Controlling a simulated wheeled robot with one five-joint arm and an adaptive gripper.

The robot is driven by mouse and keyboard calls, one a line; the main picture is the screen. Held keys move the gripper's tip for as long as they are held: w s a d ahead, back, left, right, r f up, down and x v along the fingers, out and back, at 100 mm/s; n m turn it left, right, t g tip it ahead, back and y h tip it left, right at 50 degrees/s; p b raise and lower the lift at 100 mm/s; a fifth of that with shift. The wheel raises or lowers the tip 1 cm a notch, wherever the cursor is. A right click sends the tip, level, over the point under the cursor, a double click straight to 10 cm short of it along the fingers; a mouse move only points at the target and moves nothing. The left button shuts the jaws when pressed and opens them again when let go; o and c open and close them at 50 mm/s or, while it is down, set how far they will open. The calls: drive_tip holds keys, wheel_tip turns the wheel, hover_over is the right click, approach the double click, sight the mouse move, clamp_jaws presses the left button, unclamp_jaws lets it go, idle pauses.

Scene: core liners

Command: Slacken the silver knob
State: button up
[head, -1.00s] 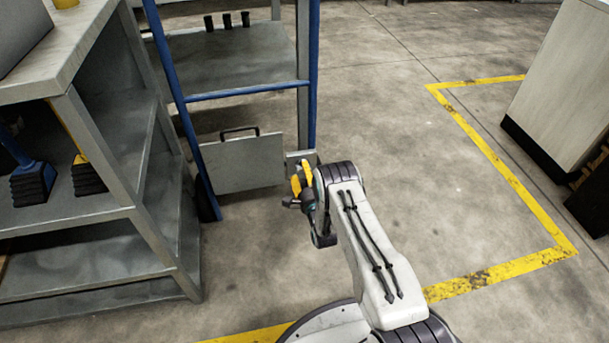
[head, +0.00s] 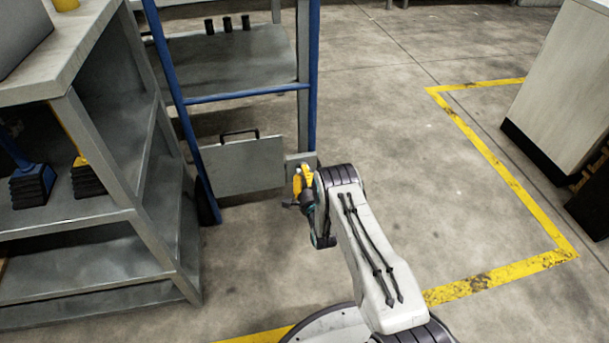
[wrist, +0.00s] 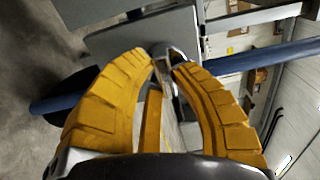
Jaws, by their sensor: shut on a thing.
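My gripper (head: 298,181), with yellow fingers, is at the lower end of the blue upright, beside a grey plate with a black handle. In the wrist view, my gripper (wrist: 163,60) has its fingertips closed in on the silver knob (wrist: 174,56). The knob shows as a small bright metal part between the tips, in front of the grey plate (wrist: 135,38). The fingers hide much of it, and its turn angle cannot be told.
The grey plate (head: 243,166) stands upright next to the blue frame (head: 313,80). A grey shelf unit (head: 125,180) holding black-footed tools stands at the left. A pale cabinet (head: 560,90) stands at the right. The floor between is clear, with yellow lines (head: 500,274).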

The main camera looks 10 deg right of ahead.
drive_tip(key=shift+n, duration=0.3)
clamp_jaws()
drive_tip(key=shift+d+r+n, duration=0.1)
drive_tip(key=shift+r+n, duration=0.05)
drive_tip(key=shift+n, duration=3.7)
drive_tip(key=shift+a+r+n, duration=0.1)
drive_tip(key=shift+r+n, duration=0.05)
drive_tip(key=shift+n, duration=3.65)
drive_tip(key=shift+d+r+n, duration=0.1)
drive_tip(key=shift+r+n, duration=0.05)
drive_tip(key=shift+n, duration=3.7)
drive_tip(key=o, duration=1)
unclamp_jaws()
drive_tip(key=shift+f, duration=0.1)
drive_tip(key=s, duration=1.2)
